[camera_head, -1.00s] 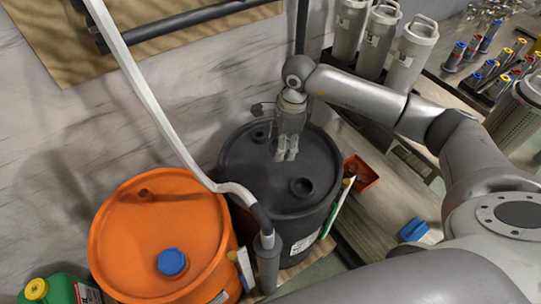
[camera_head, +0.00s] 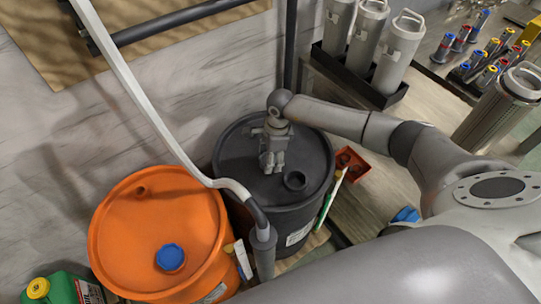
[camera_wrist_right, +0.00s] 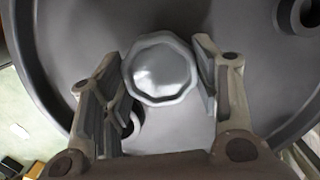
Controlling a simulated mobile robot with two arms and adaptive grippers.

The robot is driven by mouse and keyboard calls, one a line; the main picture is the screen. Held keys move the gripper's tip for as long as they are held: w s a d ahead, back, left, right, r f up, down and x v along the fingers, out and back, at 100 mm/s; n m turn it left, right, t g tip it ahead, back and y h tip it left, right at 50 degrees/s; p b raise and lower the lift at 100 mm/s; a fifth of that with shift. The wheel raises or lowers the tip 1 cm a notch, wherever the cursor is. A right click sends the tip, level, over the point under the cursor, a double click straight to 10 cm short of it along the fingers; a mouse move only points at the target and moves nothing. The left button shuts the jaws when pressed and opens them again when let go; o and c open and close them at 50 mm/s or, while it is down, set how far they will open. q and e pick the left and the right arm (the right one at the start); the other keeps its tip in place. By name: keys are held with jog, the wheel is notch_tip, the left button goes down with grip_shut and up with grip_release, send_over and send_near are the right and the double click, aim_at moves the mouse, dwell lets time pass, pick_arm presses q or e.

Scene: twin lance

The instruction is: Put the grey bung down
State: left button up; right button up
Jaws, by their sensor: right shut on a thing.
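The grey bung (camera_wrist_right: 160,68), a faceted cap, shows in the right wrist view between the two fingers of my right gripper (camera_wrist_right: 165,85), which is shut on it. In the head view my right gripper (camera_head: 273,165) points down over the top of the dark grey drum (camera_head: 232,165). It is left of the drum's raised round opening (camera_head: 295,180). The bung is hidden by the gripper there, and I cannot tell whether it touches the drum top. My left gripper is not in view.
An orange drum (camera_head: 125,230) with a blue cap (camera_head: 170,257) stands left of the dark drum. A pale pipe (camera_head: 130,75) with a grey nozzle (camera_head: 264,252) passes in front. A red tray (camera_head: 352,163) and grey canisters (camera_head: 398,50) are to the right.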

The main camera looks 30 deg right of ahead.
aim_at(275, 158)
jog(key=shift+f, duration=0.15)
jog(key=o, duration=0.9)
jog(key=shift+r, duration=0.3)
jog(key=shift+s+d+r+b, duration=0.1)
jog(key=shift+d+r+b, duration=0.2)
jog(key=shift+r, duration=1.65)
jog(key=shift+s+d+r+b, duration=0.15)
jog(key=shift+r+b, duration=0.3)
jog(key=shift+r, duration=1.55)
jog(key=shift+w+d+r+b, duration=0.1)
jog(key=shift+d+r+b, duration=0.2)
jog(key=shift+r, duration=1.65)
jog(key=shift+a, duration=0.15)
